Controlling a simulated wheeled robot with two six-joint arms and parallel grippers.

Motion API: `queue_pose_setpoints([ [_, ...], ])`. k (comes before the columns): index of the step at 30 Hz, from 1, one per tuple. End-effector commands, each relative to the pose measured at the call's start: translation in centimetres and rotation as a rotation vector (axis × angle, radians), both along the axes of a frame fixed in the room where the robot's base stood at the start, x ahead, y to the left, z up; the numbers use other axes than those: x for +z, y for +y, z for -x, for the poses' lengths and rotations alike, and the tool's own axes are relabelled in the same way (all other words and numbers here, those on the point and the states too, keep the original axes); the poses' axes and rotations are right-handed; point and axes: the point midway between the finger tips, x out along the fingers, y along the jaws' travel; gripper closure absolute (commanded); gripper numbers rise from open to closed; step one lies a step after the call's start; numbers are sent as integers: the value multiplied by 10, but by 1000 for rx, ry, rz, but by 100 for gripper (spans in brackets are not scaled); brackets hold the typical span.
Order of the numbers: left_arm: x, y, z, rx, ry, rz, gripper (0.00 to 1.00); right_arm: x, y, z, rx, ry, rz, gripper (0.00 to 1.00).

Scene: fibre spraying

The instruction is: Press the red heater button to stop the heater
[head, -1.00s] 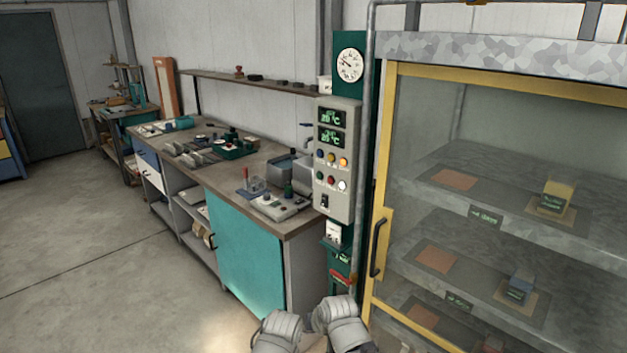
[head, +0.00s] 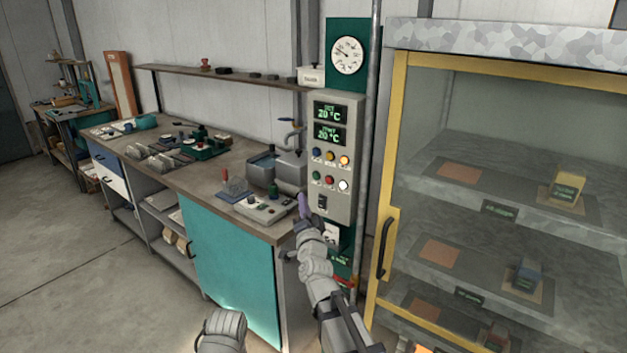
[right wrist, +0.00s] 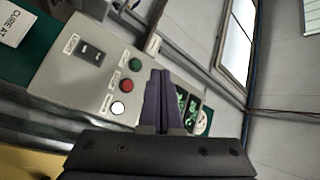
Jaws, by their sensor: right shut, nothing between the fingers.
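The red heater button (head: 329,180) is in the lower button row of a grey control box (head: 345,208) on a green post, between a green button (head: 316,175) and a white button (head: 343,185). In the right wrist view the red button (right wrist: 127,85) is in clear sight, left of the fingers. My right gripper (head: 303,205) is shut and empty, with purple fingers pointing up, just left of the box's lower part. Its fingers (right wrist: 157,98) appear apart from the red button. Part of my left arm shows at the bottom of the head view; its gripper is out of sight.
Two displays (head: 330,123) read 20 °C above the buttons. A black switch (head: 322,202) sits below them. A workbench (head: 215,170) with tools stands left, and a yellow-framed glass cabinet (head: 391,190) right. A gauge (head: 347,55) hangs above the box.

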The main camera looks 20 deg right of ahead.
Motion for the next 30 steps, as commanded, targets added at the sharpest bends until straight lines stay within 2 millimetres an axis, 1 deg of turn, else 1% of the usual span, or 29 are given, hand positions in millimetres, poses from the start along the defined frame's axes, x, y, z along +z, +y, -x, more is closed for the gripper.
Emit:
queue_pose_setpoints([
  [3,0,0,0,0,0,0,50,5,-7,0,-19,-24,-18,100],
  [13,0,0,0,0,0,0,50,5,-8,0,-20,-28,-19,100],
  [17,0,0,0,0,0,0,50,5,-12,-4,-21,-27,-16,100],
  [30,0,0,0,0,0,0,50,5,-56,-39,-23,-26,-16,100],
])
